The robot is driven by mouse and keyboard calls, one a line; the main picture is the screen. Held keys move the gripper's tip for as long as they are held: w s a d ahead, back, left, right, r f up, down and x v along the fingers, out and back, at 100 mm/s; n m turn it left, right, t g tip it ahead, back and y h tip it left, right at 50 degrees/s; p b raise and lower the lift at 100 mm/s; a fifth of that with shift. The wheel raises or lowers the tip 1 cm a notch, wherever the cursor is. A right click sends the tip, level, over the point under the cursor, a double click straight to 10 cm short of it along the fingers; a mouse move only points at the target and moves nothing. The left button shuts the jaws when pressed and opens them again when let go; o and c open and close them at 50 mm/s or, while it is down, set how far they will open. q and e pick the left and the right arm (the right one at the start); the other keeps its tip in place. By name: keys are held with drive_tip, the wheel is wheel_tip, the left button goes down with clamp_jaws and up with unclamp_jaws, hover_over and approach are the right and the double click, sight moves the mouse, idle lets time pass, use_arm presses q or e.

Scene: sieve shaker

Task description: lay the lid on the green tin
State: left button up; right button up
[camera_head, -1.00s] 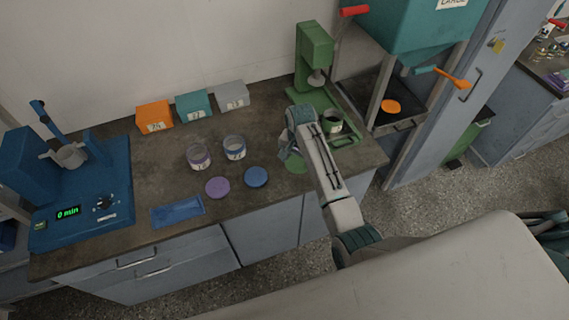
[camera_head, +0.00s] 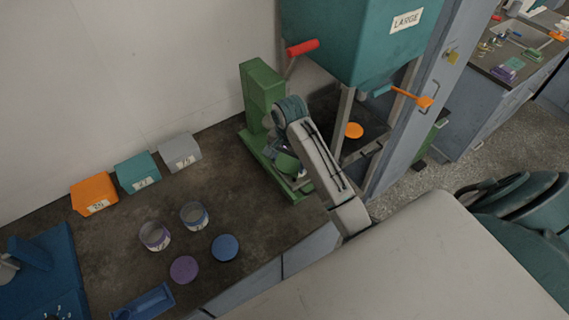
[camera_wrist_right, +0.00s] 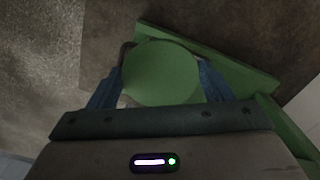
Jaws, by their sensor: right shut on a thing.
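My right gripper (camera_wrist_right: 160,88) is shut on the round green lid (camera_wrist_right: 160,70), which sits flat between the two blue fingers in the right wrist view. In the head view the lid (camera_head: 287,163) shows under my right wrist, at the base of the green stand. The green tin is mostly hidden behind the lid and my arm. A dark curved edge left of the lid in the wrist view may be part of it. I cannot tell whether lid and tin touch. My left gripper is out of view.
The green stand (camera_head: 262,92) rises just behind my right gripper. The teal hopper (camera_head: 350,40) with its red handle (camera_head: 302,48) is to the right. Two glass jars (camera_head: 155,236), a purple lid (camera_head: 184,269) and a blue lid (camera_head: 225,248) lie to the left on the dark worktop (camera_head: 225,175).

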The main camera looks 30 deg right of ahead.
drive_tip(key=shift+w+d+f, duration=0.15)
drive_tip(key=shift+w+d, duration=0.45)
drive_tip(key=shift+w+d+f, duration=0.15)
drive_tip(key=shift+w+d, duration=0.4)
drive_tip(key=shift+d, duration=0.05)
drive_tip(key=w+d, duration=0.3)
drive_tip(key=d, duration=0.2)
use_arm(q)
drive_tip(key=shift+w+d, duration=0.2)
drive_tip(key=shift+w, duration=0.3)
use_arm(e)
drive_tip(key=shift+w+a+f, duration=0.1)
drive_tip(key=shift+a+f, duration=0.1)
drive_tip(key=shift+f, duration=1.4)
drive_tip(key=shift+a+f, duration=0.2)
drive_tip(key=shift+f, duration=1.35)
drive_tip(key=shift+r, duration=0.1)
drive_tip(key=shift+f, duration=0.55)
